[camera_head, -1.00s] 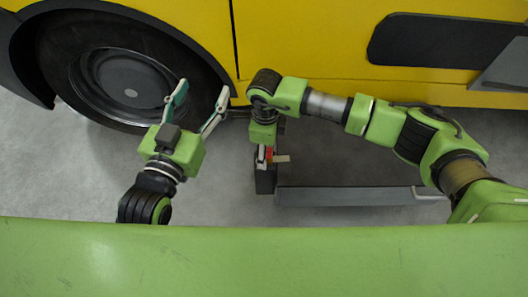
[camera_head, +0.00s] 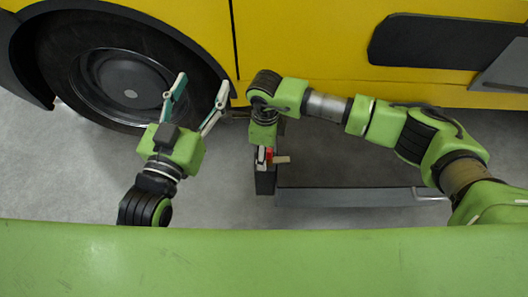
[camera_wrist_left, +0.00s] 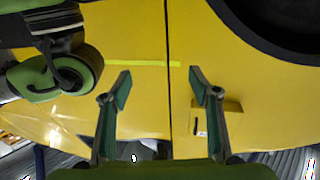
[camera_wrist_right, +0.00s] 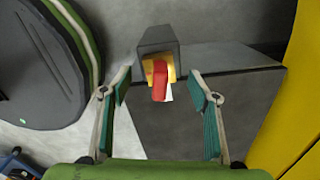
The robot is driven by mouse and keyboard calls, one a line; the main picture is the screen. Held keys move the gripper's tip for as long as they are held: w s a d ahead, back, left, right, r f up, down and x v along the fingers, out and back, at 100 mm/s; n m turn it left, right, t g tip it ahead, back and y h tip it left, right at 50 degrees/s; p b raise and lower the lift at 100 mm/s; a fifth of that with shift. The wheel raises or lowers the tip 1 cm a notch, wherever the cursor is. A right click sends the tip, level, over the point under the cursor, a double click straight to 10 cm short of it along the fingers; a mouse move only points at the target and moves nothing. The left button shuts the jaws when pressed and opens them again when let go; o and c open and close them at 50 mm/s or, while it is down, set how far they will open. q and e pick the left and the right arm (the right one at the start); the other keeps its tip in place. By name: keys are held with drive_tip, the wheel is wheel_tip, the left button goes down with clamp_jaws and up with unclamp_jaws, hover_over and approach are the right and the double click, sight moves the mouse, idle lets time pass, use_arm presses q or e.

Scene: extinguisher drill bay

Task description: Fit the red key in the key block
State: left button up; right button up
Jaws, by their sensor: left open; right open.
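The red key (camera_wrist_right: 159,80) shows in the right wrist view against a gold-yellow piece on the end of a dark grey post (camera_wrist_right: 156,42). A pale strip shows beside it. My right gripper (camera_wrist_right: 160,74) is open, its fingers on either side of the key without visible contact. In the head view the red key (camera_head: 269,154) is partly hidden under that gripper. A yellow block with a dark slot (camera_wrist_left: 226,122), seemingly the key block, stands out from the yellow panel in the left wrist view. My left gripper (camera_head: 203,80) is open and empty, facing the vehicle.
A yellow vehicle (camera_head: 310,40) with a black wheel (camera_head: 125,85) fills the far side. A long grey beam (camera_head: 350,196) lies right of the dark post (camera_head: 265,183). Grey floor (camera_head: 75,165) is clear at the left. A green surface crosses the front.

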clamp_jaws()
use_arm(q)
drive_tip(key=shift+f, duration=0.1)
use_arm(e)
drive_tip(key=shift+r, duration=0.2)
drive_tip(key=shift+r+p, duration=0.55)
drive_tip(key=shift+r, duration=0.05)
use_arm(q)
wheel_tip(320, 180, down, 10)
drive_tip(key=s+a+g+y, duration=0.1)
drive_tip(key=s+a+g, duration=0.1)
drive_tip(key=g, duration=0.3)
drive_tip(key=shift+s+r+p, duration=0.2)
drive_tip(key=shift+s+p, duration=0.2)
drive_tip(key=shift+s, duration=0.05)
use_arm(e)
drive_tip(key=shift+r, duration=0.7)
drive_tip(key=shift+r, duration=0.1)
